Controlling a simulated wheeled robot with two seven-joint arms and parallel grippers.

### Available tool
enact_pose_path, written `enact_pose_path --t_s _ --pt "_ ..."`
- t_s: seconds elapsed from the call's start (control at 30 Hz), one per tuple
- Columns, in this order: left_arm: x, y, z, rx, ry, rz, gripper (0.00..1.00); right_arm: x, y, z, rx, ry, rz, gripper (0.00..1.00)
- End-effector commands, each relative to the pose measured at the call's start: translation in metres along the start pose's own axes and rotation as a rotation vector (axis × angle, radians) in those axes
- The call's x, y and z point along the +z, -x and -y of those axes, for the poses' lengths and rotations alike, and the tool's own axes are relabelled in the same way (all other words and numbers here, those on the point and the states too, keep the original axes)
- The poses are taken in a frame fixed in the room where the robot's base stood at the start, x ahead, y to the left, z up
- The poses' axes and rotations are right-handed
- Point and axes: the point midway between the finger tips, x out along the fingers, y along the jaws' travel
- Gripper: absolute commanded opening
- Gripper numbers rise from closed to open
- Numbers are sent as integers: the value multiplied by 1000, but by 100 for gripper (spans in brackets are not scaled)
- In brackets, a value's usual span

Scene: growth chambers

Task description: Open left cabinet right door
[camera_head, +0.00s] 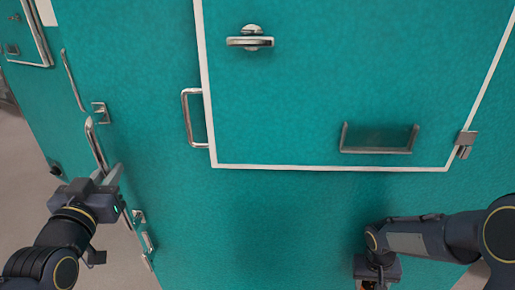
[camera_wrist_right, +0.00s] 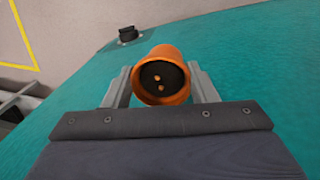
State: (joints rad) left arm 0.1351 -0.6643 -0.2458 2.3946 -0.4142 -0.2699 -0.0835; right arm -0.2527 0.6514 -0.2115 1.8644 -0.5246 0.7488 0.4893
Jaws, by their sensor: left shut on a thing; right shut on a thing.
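A teal cabinet front (camera_head: 290,215) fills most of the head view. A silver upright bar handle (camera_head: 96,147) stands out at its left part. My left gripper (camera_head: 108,177) is at the lower end of this handle and is shut on it. The contact itself is partly hidden. My right gripper (camera_head: 375,276) is low at the right in front of the teal face. In the right wrist view, its two grey fingers are shut on an orange round pot-like thing (camera_wrist_right: 164,54) with a dark inner face and small light spots.
A small silver catch (camera_head: 101,112) sits near the gripped handle. Grey floor (camera_head: 25,165) is free at the left.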

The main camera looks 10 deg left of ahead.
Motion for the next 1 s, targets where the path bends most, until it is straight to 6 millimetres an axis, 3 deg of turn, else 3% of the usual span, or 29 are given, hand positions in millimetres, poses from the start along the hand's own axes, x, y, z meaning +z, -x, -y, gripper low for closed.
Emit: enact_pose_path --t_s 0.27,0.3,0.43,0.77,1.0 --pt "-4 1 0 2 -1 -10 0 0 0 0 0 0 0 29" --pt "-3 0 0 1 -1 -9 21 0 0 0 0 0 0 29" --pt "-2 0 0 1 0 -5 37 0 0 0 0 0 0 29" --pt "0 3 0 -1 2 0 37 0 0 0 0 0 0 29" --pt "0 31 0 -1 2 -6 37 0 -3 0 0 0 0 29"
